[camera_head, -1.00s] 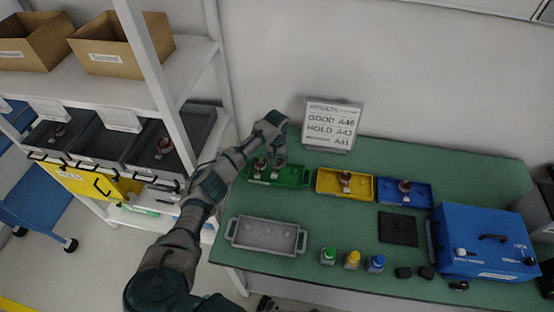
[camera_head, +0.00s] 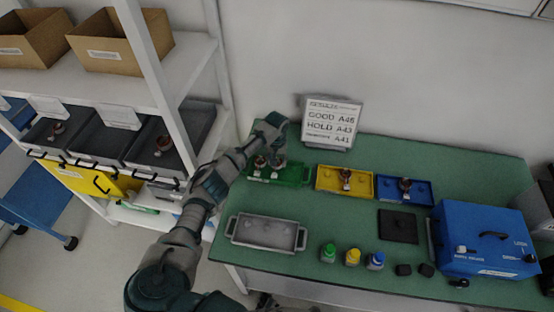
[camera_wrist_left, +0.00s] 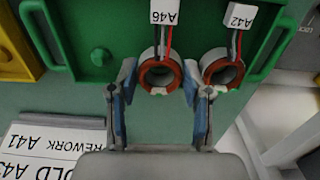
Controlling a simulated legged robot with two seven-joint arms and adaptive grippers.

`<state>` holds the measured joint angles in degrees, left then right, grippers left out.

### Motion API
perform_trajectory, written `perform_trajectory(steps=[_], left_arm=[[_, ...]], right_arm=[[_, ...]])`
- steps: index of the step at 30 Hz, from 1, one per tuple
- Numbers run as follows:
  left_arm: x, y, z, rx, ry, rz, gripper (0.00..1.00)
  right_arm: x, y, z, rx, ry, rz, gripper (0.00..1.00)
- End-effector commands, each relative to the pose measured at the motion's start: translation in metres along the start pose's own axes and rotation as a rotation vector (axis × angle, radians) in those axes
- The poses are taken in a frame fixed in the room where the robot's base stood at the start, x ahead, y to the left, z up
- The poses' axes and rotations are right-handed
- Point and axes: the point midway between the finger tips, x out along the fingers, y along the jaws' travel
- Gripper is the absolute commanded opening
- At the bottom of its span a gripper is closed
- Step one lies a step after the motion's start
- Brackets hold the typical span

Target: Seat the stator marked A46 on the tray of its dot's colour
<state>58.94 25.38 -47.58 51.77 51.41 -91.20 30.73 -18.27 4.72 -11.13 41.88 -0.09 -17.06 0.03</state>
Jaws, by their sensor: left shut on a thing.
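The stator marked A46 (camera_wrist_left: 160,76), a copper-coloured ring with a white tag and red and dark leads, is between the fingers of my left gripper (camera_wrist_left: 160,92), which is shut on it. It is at the green tray (camera_wrist_left: 105,20); I cannot tell whether it is fully seated. The stator marked A42 (camera_wrist_left: 222,72) is beside it, just past one finger. The colour of A46's dot cannot be made out. My right gripper is not in view.
A yellow tray (camera_head: 325,187) and a blue tray (camera_head: 421,203) each hold one stator. A results sign (camera_head: 331,122) stands behind. A grey tray (camera_head: 238,241), small bottles (camera_head: 352,257), a black pad (camera_head: 398,228) and a blue box (camera_head: 485,240) are on the green table.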

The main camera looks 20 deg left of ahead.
Motion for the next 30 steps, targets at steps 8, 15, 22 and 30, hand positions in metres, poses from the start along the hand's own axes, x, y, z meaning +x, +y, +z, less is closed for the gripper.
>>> perform_trajectory(steps=[8,15,22,30], left_arm=[[-0.0002,0.0002,-0.0002,0.0,0.001,0.0,0.09],[0.002,0.0006,-0.0003,0.0,0.0,0.0,0.09],[0.0042,0.0005,-0.0004,0.0,0.0,0.0,0.09],[0.0044,0.0003,-0.0004,0.0,0.0,0.0,0.66]], right_arm=[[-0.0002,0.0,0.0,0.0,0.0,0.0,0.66],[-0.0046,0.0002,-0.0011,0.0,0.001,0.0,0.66],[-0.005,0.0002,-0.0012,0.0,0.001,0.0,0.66],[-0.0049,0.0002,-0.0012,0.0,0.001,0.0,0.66]])
